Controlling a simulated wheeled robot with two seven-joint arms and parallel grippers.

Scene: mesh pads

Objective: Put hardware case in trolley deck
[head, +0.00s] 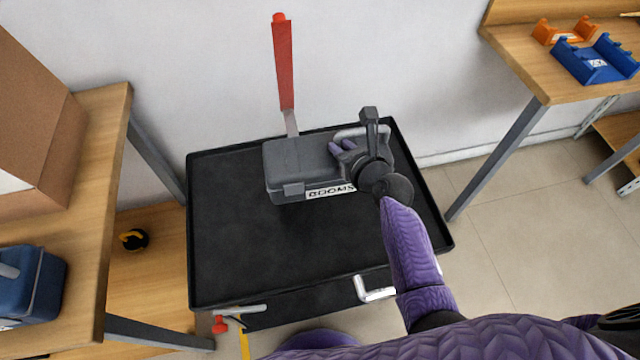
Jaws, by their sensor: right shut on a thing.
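The wrist hides part of the case's right side. The deck has a raised rim and its front and middle are bare. My left gripper is not in view.
A red upright handle (283,65) stands behind the deck by the wall. A wooden table with a cardboard box (35,120) and a blue case (30,290) is at left. Another table at right holds orange (560,32) and blue bins (597,62).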

